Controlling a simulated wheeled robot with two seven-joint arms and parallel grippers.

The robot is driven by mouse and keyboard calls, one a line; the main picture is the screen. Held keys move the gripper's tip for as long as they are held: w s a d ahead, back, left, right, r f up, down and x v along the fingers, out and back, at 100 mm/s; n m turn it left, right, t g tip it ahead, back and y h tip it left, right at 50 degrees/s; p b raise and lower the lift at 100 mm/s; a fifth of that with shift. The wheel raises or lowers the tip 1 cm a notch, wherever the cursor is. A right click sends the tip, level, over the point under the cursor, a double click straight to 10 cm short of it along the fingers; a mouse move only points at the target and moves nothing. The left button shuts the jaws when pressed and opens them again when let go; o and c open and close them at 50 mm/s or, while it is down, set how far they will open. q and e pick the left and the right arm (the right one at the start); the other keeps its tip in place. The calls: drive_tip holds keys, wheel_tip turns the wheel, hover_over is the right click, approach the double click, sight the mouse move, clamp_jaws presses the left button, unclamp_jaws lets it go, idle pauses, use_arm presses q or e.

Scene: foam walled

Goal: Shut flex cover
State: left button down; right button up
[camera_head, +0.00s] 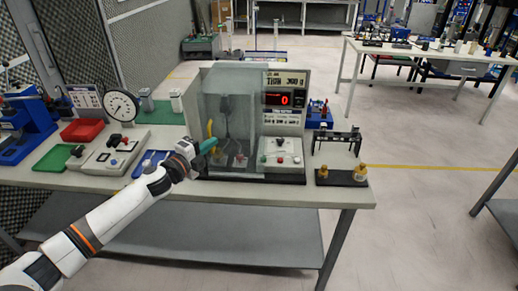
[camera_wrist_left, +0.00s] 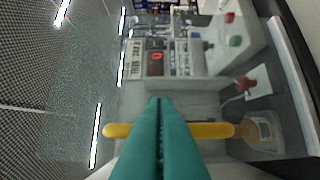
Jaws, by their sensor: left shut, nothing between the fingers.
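The flex tester (camera_head: 285,125) is a grey machine with a red display reading 0. Its clear cover (camera_head: 232,105) stands upright over the left part of the machine; I cannot tell how far it is swung. The cover's yellow handle (camera_head: 210,128) is at its left edge, and it also shows as a yellow bar in the left wrist view (camera_wrist_left: 210,130). My left gripper (camera_head: 209,145) has teal fingers, shut and empty, close to the handle. In the left wrist view the fingers (camera_wrist_left: 160,102) cross in front of the bar's middle; contact cannot be told. My right gripper is not in view.
The tester stands on a light workbench (camera_head: 110,178). To its left are a dial gauge (camera_head: 121,107), a grey control box (camera_head: 108,150) and a red tray (camera_head: 82,130). To its right is a black stand with brass pieces (camera_head: 342,177). Open floor lies on the right.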

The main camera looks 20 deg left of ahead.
use_arm(q)
drive_tip(key=shift+s+a+b, duration=0.2)
drive_tip(key=shift+s+a, duration=0.05)
drive_tip(key=shift+a, duration=0.9)
drive_tip(key=shift+s+a+b, duration=0.15)
drive_tip(key=shift+s+a, duration=0.1)
drive_tip(key=shift+a, duration=0.85)
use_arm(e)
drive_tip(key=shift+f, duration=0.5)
